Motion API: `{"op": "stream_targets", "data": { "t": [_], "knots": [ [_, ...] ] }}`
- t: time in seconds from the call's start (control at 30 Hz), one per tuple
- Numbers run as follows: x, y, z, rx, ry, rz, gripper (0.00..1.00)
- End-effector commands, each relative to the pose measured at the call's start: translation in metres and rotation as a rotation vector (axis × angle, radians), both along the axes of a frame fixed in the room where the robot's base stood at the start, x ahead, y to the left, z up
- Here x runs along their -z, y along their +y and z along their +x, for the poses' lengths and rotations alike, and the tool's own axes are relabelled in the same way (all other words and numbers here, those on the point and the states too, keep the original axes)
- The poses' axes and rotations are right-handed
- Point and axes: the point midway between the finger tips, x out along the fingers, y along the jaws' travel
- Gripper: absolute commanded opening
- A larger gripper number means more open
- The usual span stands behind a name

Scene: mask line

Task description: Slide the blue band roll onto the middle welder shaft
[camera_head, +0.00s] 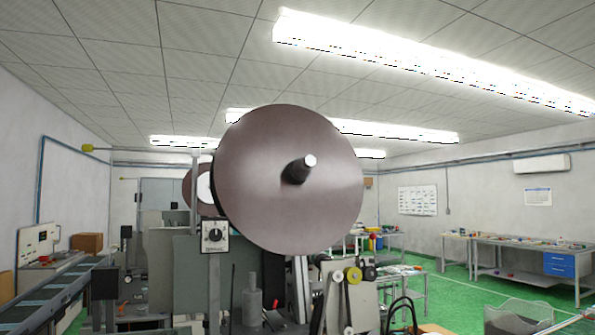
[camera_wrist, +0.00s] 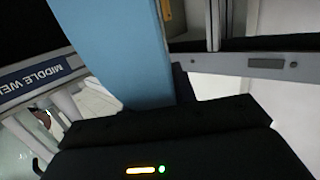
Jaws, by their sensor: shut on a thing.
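In the wrist view a broad light-blue piece, which I take to be the blue band roll (camera_wrist: 118,50), runs up from the black jaws of my gripper (camera_wrist: 150,108). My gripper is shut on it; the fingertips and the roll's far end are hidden. A blue label (camera_wrist: 35,77) reading "MIDDLE WE…" upside down lies to the left of the roll, apart from it in the picture. I cannot tell where the middle welder shaft itself is in this view. In the head view neither my gripper nor the blue roll can be made out.
In the head view a large brown disc (camera_head: 260,190) with a short bright-tipped shaft (camera_head: 300,168) blocks the centre. A control box with a dial (camera_head: 215,236) is below it. A conveyor (camera_head: 45,300) runs at left. A grey metal bar (camera_wrist: 245,62) crosses the wrist view's right side.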

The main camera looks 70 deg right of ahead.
Motion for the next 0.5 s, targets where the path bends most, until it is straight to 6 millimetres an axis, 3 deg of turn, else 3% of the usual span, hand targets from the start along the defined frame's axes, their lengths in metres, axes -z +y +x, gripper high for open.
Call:
{"op": "stream_targets", "data": {
  "t": [0.17,0.27,0.5],
  "knots": [
    [-0.007,0.000,-0.001,0.000,-0.001,0.000,0.00],
    [-0.020,0.000,-0.003,0.000,-0.001,0.000,0.00],
    [-0.077,0.000,-0.015,0.001,0.000,0.000,0.00]
  ]
}}
